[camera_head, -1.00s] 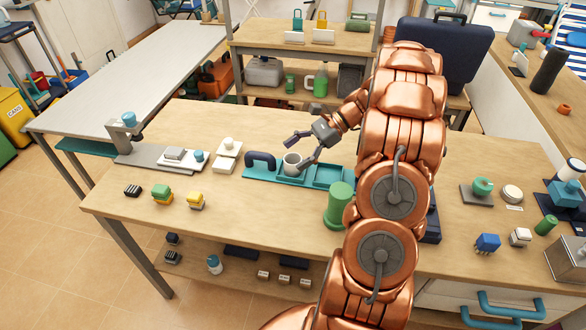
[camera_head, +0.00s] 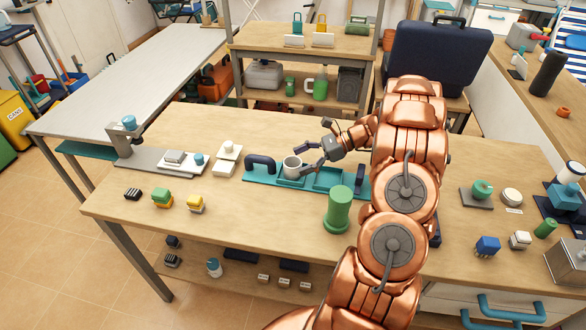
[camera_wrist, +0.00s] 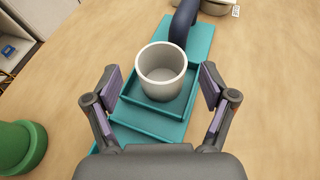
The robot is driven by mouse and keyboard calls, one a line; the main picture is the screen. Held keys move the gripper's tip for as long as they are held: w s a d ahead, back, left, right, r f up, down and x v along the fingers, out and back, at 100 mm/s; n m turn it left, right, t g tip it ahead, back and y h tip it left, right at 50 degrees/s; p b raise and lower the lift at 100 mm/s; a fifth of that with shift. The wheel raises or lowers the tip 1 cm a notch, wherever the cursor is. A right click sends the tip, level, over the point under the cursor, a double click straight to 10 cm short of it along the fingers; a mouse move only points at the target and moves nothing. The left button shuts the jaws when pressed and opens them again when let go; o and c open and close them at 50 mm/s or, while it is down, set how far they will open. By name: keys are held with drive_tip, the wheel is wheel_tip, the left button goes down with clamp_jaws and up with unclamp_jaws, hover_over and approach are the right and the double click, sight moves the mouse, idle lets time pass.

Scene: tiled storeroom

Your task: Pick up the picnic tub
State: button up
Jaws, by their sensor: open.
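The picnic tub, seen as a pale grey-white open cup (camera_head: 292,165), stands upright in a square compartment of a long teal carrier (camera_head: 261,180) on the workbench. In the wrist view the tub (camera_wrist: 162,72) is empty and sits near the middle of the picture, in its teal compartment (camera_wrist: 178,112). My gripper (camera_head: 304,159) is open and empty, just right of the tub in the head view. In the wrist view my gripper (camera_wrist: 162,86) has one finger on each side of the tub, with gaps; whether the fingertips reach its depth is unclear.
A dark arched handle (camera_head: 262,160) rises from the carrier left of the tub. A green cylinder (camera_head: 338,210) stands in front of the carrier. Yellow and green blocks (camera_head: 162,197) lie at the left. The bench (camera_head: 250,235) is bare toward its front edge.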

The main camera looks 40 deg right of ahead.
sight(292, 163)
drive_tip(key=shift+x, duration=1.55)
drive_tip(key=shift+w, duration=0.1)
drive_tip(key=c, duration=1.3)
drive_tip(key=shift+o, duration=0.2)
